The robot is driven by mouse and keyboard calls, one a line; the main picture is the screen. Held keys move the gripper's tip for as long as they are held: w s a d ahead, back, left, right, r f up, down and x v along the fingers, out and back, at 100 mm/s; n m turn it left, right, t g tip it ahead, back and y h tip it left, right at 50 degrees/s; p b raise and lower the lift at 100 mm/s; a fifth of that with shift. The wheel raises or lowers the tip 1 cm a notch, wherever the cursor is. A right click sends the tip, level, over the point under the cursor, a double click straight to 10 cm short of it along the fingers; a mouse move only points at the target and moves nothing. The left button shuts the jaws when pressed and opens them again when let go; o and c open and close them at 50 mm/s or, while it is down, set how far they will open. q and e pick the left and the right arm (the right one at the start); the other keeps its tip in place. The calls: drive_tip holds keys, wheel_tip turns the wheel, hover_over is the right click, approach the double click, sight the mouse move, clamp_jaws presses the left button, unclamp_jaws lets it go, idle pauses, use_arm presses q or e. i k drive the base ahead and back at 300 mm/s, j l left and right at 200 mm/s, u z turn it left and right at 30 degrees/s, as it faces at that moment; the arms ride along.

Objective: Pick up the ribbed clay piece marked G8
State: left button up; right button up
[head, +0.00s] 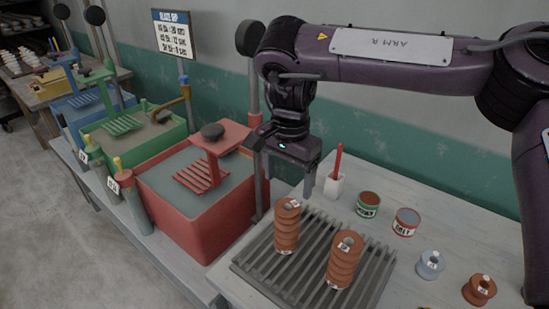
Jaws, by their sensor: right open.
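Two ribbed, orange-brown clay pieces stand upright on a grey slatted rack. The left ribbed piece (287,232) and the right ribbed piece (344,264) each carry small white tags. The tags are too small to read, so I cannot tell which one is G8. My right gripper (283,205) points down with its fingers spread, over the top of the left piece. One finger hangs to the left of that piece and the other behind it to the right. It holds nothing that I can see. My left gripper is not in view.
The rack (312,238) lies on a pale table. A red tub (205,222) stands close on the left.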

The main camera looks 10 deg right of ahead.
sight(343, 260)
drive_tip(key=k+j, duration=0.2)
drive_tip(key=k, duration=0.3)
drive_tip(key=k+j, duration=0.2)
drive_tip(key=k, duration=0.25)
